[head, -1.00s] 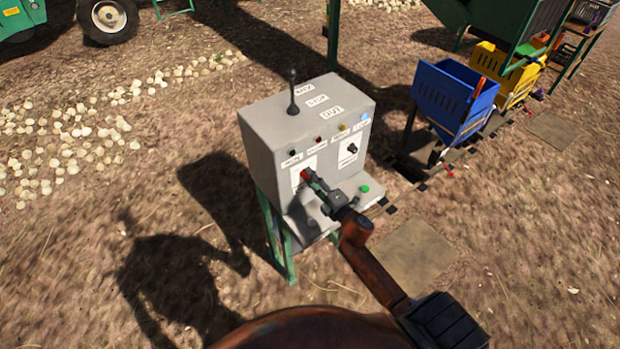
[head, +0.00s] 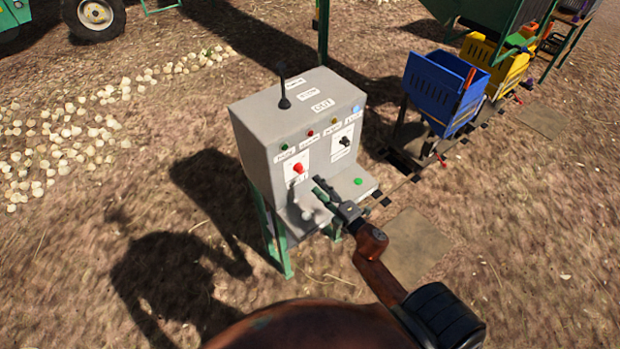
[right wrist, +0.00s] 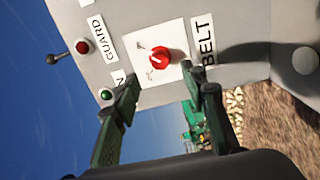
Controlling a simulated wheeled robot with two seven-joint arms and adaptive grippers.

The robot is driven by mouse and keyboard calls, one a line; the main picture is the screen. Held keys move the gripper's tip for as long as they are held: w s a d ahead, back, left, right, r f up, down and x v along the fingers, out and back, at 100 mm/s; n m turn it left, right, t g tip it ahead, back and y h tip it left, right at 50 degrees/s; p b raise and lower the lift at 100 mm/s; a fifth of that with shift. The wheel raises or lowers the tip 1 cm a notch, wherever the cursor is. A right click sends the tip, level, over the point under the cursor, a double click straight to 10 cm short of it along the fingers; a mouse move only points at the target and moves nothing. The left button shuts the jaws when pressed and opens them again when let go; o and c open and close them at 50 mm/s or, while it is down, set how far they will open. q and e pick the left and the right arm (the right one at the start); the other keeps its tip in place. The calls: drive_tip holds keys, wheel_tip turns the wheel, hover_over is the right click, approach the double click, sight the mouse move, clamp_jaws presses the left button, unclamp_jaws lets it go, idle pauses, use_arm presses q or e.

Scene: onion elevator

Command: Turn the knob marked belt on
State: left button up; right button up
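The red belt knob (head: 298,168) sits on a white plate on the front of the grey control box (head: 262,140). In the right wrist view the knob (right wrist: 160,58) is uncovered, beside the label BELT (right wrist: 202,40). A pale mark shows on the knob, but I cannot read its setting for sure. My right gripper (head: 318,188) is in front of the box, to the right of and below the knob and apart from it. In the right wrist view its two fingers (right wrist: 168,92) are spread with nothing between them. My left gripper is not in view.
A black knob (head: 344,142) is on the box's right side, with small lamps above. A green button (head: 358,181) is on the lower ledge, and a black lever (head: 284,95) stands on top. Blue (head: 440,92) and yellow (head: 492,65) crates stand behind right. Onions lie left.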

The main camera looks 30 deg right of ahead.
drive_tip(key=shift+s+d, duration=0.1)
drive_tip(key=shift+s, duration=1.45)
